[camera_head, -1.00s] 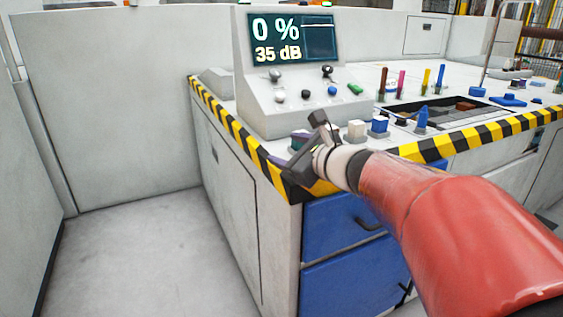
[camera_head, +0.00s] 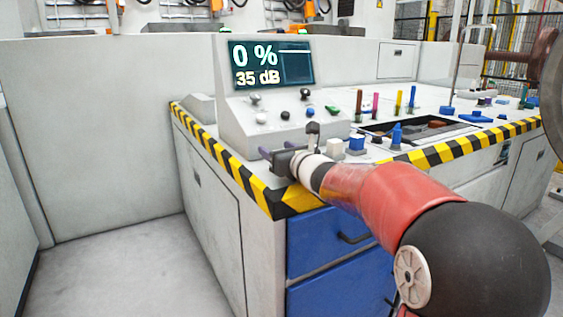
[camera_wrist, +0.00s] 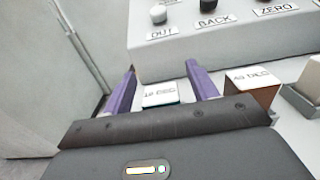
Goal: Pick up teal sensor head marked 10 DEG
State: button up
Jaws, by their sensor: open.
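The sensor head (camera_wrist: 161,95) shows in the wrist view as a small block with a white labelled top and a thin teal side. Its label is blurred but looks like 10 DEG. My gripper (camera_wrist: 161,70) is open, with one purple finger on each side of this block. I cannot tell whether either finger touches it. In the head view my gripper (camera_head: 277,154) is at the bench corner, just in front of the console. The teal head is hidden there behind my gripper.
A brown-sided block (camera_wrist: 251,87), also marked DEG, stands close right of the right finger. The console (camera_wrist: 215,40) rises just beyond the fingers. A white block (camera_head: 333,147) and a blue block (camera_head: 356,143) stand farther right. The striped bench edge (camera_head: 240,180) is near.

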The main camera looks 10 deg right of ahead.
jog(key=shift+w, duration=0.15)
jog(key=c, duration=1.1)
